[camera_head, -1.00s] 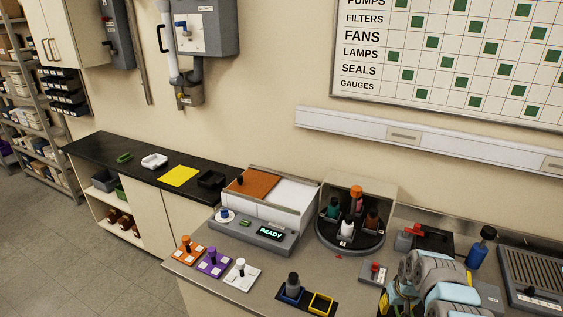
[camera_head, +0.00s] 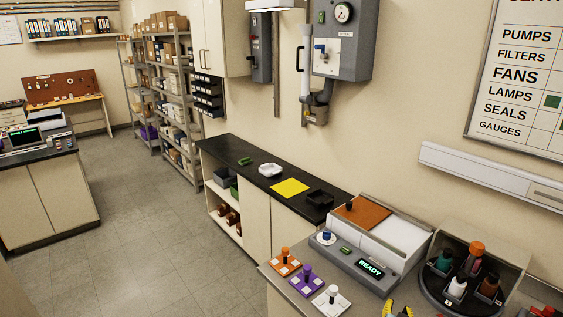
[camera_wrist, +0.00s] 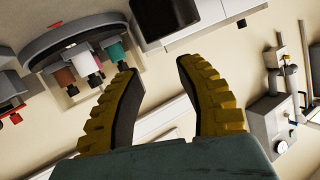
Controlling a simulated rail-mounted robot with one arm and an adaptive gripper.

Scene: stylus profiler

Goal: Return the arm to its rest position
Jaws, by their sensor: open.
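My gripper (camera_head: 397,311) shows in the head view only as yellow fingertips at the bottom edge, in front of the grey bench. The rest of my arm is out of that view. In the wrist view my gripper (camera_wrist: 159,66) has its two ridged yellow fingers spread wide with nothing between them. It touches nothing that I can see.
The profiler (camera_head: 345,262) shows READY. Beside it stands a round carousel (camera_head: 432,292) with several bottles, also in the wrist view (camera_wrist: 45,50). Orange, purple and white plates (camera_head: 331,303) lie on the bench's front. Open floor (camera_head: 160,235) lies left.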

